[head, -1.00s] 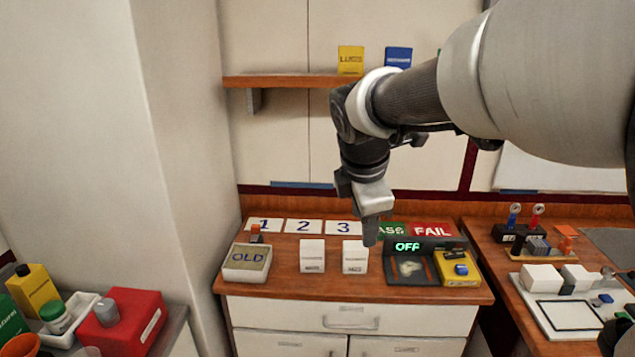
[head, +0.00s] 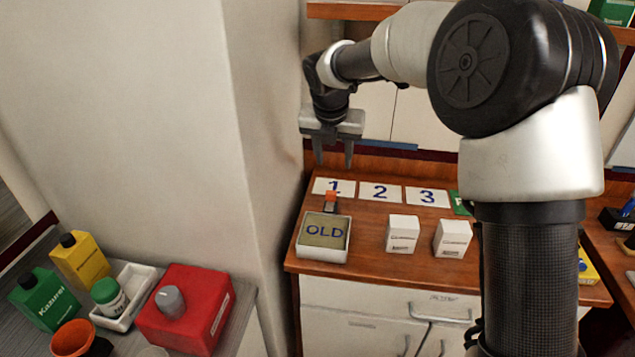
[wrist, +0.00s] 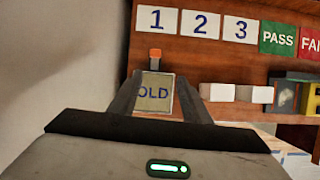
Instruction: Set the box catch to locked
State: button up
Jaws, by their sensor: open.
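A red box (head: 188,308) with a grey knob (head: 170,302) on its top stands on the grey side counter at the lower left of the head view. I cannot tell whether this knob is the box catch, nor read any locked mark. A yellow box (head: 588,268) at the right end of the wooden counter is mostly hidden behind my arm. My gripper (head: 334,164) is open and empty, fingers pointing down, above the card marked 1 and well away from both boxes. In the wrist view my gripper's fingers (wrist: 162,80) frame the OLD tray.
The OLD tray (head: 323,236) has a small orange-topped item (head: 330,200) behind it. Two white boxes (head: 402,234) (head: 452,238) stand to its right. Number cards (head: 380,192) line the back. Several bottles (head: 78,260) and a white tray (head: 130,296) crowd the side counter. A wall corner stands between the counters.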

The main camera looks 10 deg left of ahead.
aim_at(331, 193)
jog(key=shift+n, duration=0.3)
jog(key=x, duration=0.6)
jog(key=a+x, duration=0.1)
jog(key=x, duration=1.1)
jog(key=shift+w+a, duration=0.15)
jog(key=shift+w, duration=0.25)
